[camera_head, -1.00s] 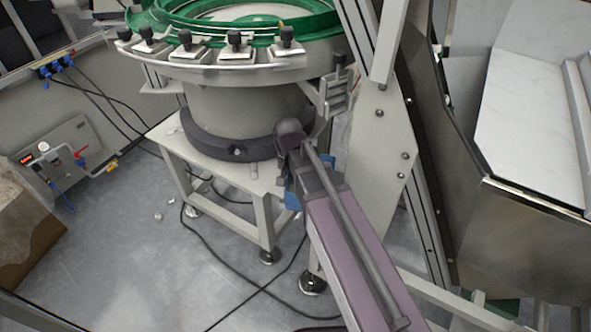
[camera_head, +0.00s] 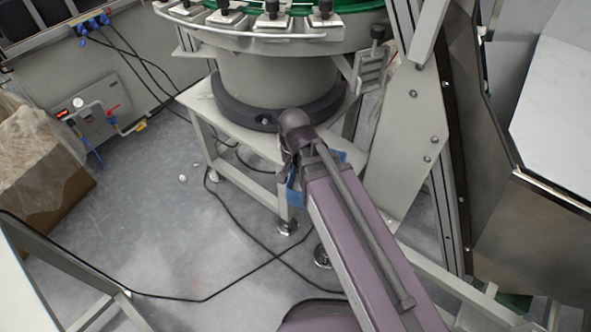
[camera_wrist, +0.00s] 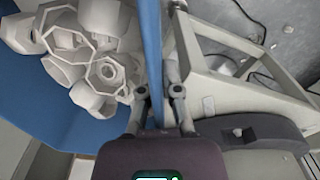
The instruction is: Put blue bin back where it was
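The blue bin (camera_wrist: 85,128) fills the left of the wrist view and holds several white hexagonal caps (camera_wrist: 95,60). My gripper (camera_wrist: 160,95) has one finger on each side of the bin's thin blue wall and is shut on it. In the head view only small parts of the blue bin (camera_head: 296,192) show beside and behind my purple arm, near the feeder's stand. My gripper's fingers are hidden there by the arm. The bin's bottom is not visible.
A bowl feeder with a green top (camera_head: 350,8) stands on a light metal stand (camera_head: 205,125). A slanted frame post (camera_head: 405,150) and a metal machine housing (camera_head: 535,235) are at right. A wrapped box (camera_head: 40,165) is at left. Black cables (camera_head: 235,285) cross the open floor.

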